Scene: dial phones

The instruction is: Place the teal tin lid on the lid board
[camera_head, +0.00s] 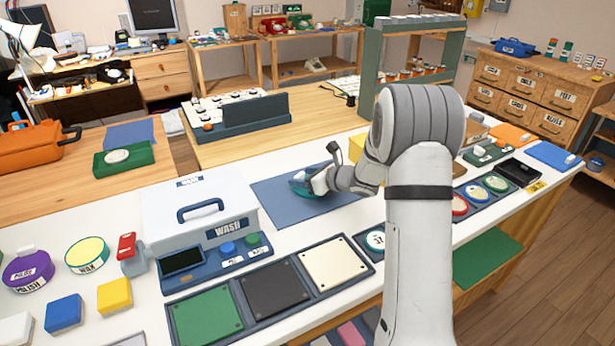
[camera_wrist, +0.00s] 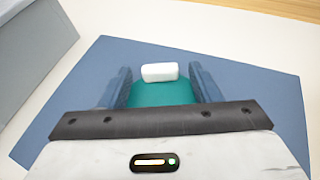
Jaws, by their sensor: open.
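The teal tin lid (camera_head: 308,191) lies on a blue mat (camera_head: 275,213) in the middle of the white table. In the wrist view the teal lid (camera_wrist: 160,92) has a white block-shaped knob (camera_wrist: 160,72) on top. My gripper (camera_head: 305,180) is low over the lid. Its two blue fingers (camera_wrist: 160,88) stand on either side of the knob, apart from it, and the jaws are open. My gripper hides part of the lid. I cannot tell which thing is the lid board; a dark board (camera_head: 484,202) with red, blue and green round pieces lies at the right.
A grey wash box (camera_head: 195,215) stands left of the mat. A panel with green, dark and cream squares (camera_head: 270,289) lies in front. A tall grey-green rack (camera_head: 371,70) rises behind my arm. A purple polish tin (camera_head: 28,272) and a yellow wax tin (camera_head: 87,255) stand far left.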

